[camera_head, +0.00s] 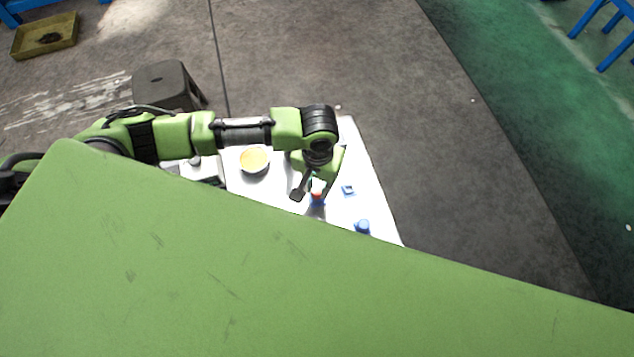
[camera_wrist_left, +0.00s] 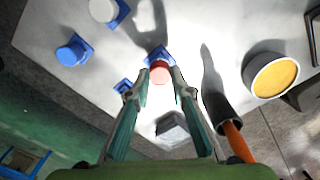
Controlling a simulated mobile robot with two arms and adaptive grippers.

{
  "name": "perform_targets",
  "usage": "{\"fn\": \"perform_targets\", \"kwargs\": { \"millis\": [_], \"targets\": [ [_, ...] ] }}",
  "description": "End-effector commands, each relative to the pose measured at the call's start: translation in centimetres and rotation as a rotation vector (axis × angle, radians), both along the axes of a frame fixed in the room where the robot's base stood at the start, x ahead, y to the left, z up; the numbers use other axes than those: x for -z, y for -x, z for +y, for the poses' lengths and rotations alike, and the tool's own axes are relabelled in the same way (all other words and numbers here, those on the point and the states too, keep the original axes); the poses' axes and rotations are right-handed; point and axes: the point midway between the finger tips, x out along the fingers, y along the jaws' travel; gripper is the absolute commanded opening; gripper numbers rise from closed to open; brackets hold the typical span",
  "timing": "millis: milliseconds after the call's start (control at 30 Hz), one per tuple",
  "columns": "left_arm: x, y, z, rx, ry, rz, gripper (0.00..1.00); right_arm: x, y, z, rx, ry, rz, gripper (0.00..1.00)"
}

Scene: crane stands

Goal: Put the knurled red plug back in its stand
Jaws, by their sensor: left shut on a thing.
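The red plug (camera_head: 317,195) is between the fingertips of my left gripper (camera_head: 314,190), which is shut on it. In the left wrist view the red plug (camera_wrist_left: 160,73) lines up with a square blue stand (camera_wrist_left: 157,52) just beyond it. The same blue stand (camera_head: 317,204) shows below the plug in the head view. I cannot tell whether the plug is seated in it or just above it. The knurling is too small to see. My left gripper (camera_wrist_left: 158,86) points down at the table in the wrist view. My right gripper is in neither view.
The white table (camera_head: 373,200) also bears a small blue stand (camera_head: 348,190), a blue plug (camera_head: 362,226) on a stand and a bowl with yellow contents (camera_head: 254,161). The wrist view shows a white plug (camera_wrist_left: 103,10) and a dark cylinder with an orange part (camera_wrist_left: 237,140).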

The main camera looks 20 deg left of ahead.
Motion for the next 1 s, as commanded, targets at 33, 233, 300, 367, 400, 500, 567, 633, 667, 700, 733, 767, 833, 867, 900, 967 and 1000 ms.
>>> {"fn": "perform_targets", "kwargs": {
  "millis": [33, 233, 300, 367, 400, 500, 567, 633, 667, 700, 733, 767, 833, 867, 900, 967, 1000],
  "targets": [
    [0.0, 0.0, 0.0, 0.0, 0.001, 0.0, 0.0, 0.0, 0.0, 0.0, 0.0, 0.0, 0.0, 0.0],
    [0.0, 0.0, 0.0, 0.0, 0.001, 0.0, 0.0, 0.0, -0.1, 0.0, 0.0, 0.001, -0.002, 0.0],
    [0.0, 0.0, 0.0, 0.0, 0.001, 0.0, 0.0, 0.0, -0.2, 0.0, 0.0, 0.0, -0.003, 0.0],
    [0.0, 0.0, 0.0, 0.0, 0.001, 0.0, 0.0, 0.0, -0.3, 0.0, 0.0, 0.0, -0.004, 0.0],
    [0.0, 0.0, 0.0, 0.0, 0.0, 0.0, 0.0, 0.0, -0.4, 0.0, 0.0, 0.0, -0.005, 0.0],
    [0.1, 0.0, 0.0, 0.0, 0.0, 0.0, 0.0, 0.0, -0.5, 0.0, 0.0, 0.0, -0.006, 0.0],
    [0.2, 0.0, 0.0, 0.0, 0.0, 0.0, 0.0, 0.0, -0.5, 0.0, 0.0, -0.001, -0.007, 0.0],
    [0.4, 0.0, 0.0, 0.0, 0.001, 0.001, 0.0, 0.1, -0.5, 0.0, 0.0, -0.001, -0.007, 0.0],
    [0.5, 0.0, 0.0, 0.0, 0.001, 0.001, 0.0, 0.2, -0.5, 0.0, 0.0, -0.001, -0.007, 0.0],
    [0.6, 0.0, 0.0, 0.0, 0.001, 0.001, 0.0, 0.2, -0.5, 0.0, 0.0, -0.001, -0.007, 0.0],
    [0.8, 0.0, 0.0, -0.001, 0.001, 0.001, 0.0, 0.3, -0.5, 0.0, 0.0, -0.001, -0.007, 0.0],
    [0.9, 0.0, 0.0, -0.001, 0.001, 0.001, 0.0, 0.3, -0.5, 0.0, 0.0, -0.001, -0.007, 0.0],
    [1.2, 0.0, -0.1, -0.001, 0.001, 0.001, 0.0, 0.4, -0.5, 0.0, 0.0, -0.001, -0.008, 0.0],
    [1.3, 0.0, -0.1, -0.001, 0.002, 0.001, 0.0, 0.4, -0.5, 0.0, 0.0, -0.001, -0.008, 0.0],
    [1.4, 0.0, -0.1, -0.001, 0.002, 0.001, 0.0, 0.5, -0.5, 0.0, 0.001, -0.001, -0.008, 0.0],
    [1.7, 0.0, -0.1, -0.001, 0.002, 0.001, 0.0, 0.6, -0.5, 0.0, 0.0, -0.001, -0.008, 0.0],
    [1.8, 0.0, -0.1, -0.001, 0.001, 0.001, 0.0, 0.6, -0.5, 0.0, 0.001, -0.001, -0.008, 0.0]
  ]
}}
